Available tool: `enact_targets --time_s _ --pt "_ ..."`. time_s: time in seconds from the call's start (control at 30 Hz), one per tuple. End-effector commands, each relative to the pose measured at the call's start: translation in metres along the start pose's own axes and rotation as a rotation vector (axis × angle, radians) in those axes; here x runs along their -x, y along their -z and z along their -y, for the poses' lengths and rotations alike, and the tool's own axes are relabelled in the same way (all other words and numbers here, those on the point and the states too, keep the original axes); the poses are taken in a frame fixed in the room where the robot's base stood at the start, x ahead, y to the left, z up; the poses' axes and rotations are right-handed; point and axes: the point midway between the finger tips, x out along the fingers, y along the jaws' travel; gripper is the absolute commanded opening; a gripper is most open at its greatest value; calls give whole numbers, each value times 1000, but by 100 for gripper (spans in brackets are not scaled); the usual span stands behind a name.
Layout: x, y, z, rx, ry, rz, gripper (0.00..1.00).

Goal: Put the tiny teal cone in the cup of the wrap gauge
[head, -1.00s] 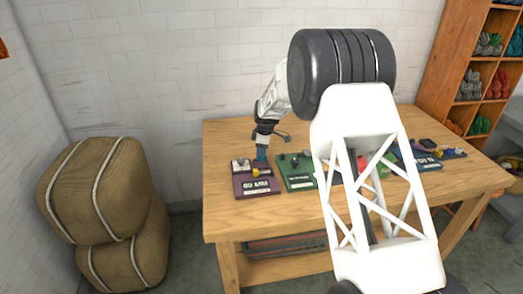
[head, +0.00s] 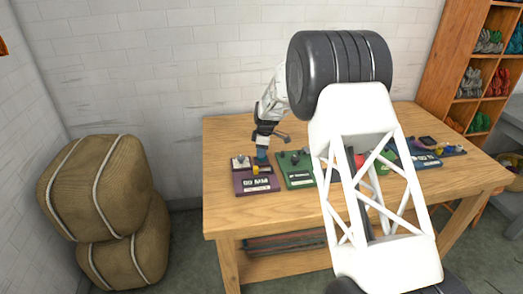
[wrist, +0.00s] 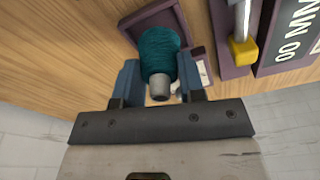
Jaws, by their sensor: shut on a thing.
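The teal cone (wrist: 158,52) shows in the wrist view as a small wound cone with a pale grey core end facing the camera. My gripper (wrist: 158,88) is shut on it, with one blue finger on each side. Beyond the cone is a purple square frame (wrist: 197,22); I cannot tell whether the cone is inside it or above it. In the head view my gripper (head: 262,153) is low over the back of the purple gauge board (head: 258,187), which has a "00 MM" label and a yellow piece (wrist: 243,50).
A green board (head: 296,181) stands just right of the purple one. A blue board (head: 427,161) and small pieces lie farther right on the wooden table (head: 285,212). My arm hides part of the middle. The table's front left is clear.

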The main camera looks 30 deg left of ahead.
Motion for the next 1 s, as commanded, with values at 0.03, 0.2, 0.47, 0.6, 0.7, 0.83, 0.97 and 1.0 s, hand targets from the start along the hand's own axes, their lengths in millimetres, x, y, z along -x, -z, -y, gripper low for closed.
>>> enact_targets --time_s 0.03,0.2,0.47,0.6,0.7,0.83,0.97,1.0 --pt "0 0 0 0 0 0 14" --pt "0 0 0 0 0 0 14" --pt "0 0 0 0 0 0 14" --pt "-2 0 0 0 0 0 14" --pt "-4 0 0 0 -1 0 14" --pt "-5 0 0 0 -1 0 14" --pt "-6 -1 0 0 -1 0 14" --pt "-6 -1 0 0 -1 0 14"
